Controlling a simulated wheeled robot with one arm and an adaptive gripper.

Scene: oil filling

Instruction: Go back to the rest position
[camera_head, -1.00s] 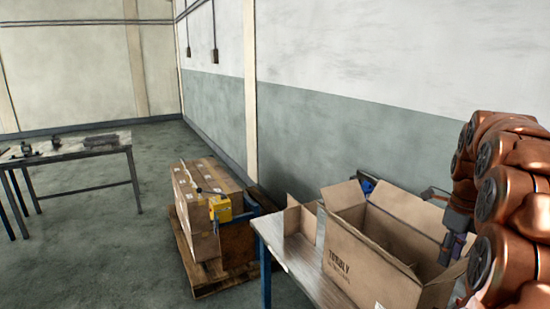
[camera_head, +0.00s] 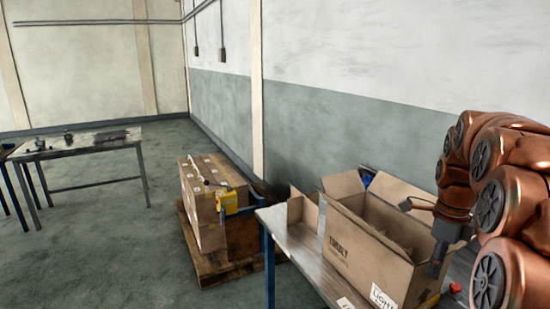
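My copper-coloured arm fills the right side of the view, bent in several rounded joints. My gripper (camera_head: 421,238) is at its end, in front of and above the right part of an open cardboard box (camera_head: 358,262). Its dark fingers look spread apart, one toward the left and one downward, with nothing visible between them. I cannot tell whether the lower finger touches the box.
The box stands on a metal table (camera_head: 285,238) against the wall. A small red object (camera_head: 455,288) lies near its right end. Left of it, a pallet (camera_head: 213,268) carries cartons and a yellow tool (camera_head: 227,200). Another table (camera_head: 80,146) stands far left. Floor between is clear.

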